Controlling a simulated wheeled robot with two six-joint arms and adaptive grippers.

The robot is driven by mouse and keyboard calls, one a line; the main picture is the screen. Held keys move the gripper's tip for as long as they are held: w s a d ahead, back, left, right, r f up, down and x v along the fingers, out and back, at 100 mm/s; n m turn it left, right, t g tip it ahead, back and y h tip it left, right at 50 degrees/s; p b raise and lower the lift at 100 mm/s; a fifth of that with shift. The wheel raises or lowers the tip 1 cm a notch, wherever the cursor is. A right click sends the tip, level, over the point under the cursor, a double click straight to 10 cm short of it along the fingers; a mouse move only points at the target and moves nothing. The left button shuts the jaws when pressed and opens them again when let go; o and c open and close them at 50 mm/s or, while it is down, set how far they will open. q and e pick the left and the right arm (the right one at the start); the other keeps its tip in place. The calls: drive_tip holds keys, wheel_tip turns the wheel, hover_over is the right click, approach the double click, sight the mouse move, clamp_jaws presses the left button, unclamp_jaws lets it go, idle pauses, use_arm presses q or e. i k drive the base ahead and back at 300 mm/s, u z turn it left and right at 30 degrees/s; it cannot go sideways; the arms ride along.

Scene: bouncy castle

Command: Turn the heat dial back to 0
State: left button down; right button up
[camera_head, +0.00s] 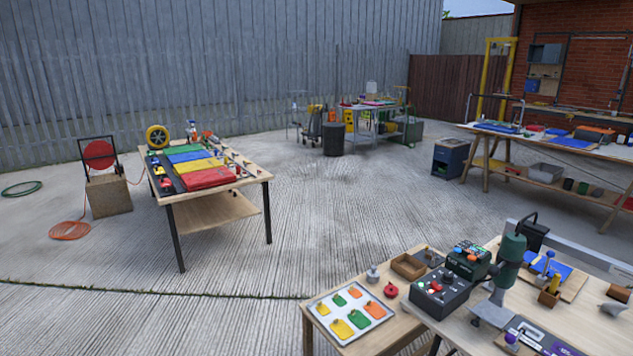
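No heat dial can be made out clearly at this distance. A dark control box (441,292) with several red, white and green knobs or buttons sits on the wooden bench at the lower right. A second dark unit (469,260) with coloured parts on top stands just behind it. I cannot tell whether either one carries the heat dial, and no scale or pointer is readable. Neither of my grippers is in view.
A green press (508,255) stands beside the control box. A white tray of coloured pieces (322,308) lies at the bench's left end. A table with coloured mats (214,207) stands left, a long workbench (583,145) back right. Open concrete (320,215) lies between.

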sight(448, 277)
drive_tip(key=z, duration=1.25)
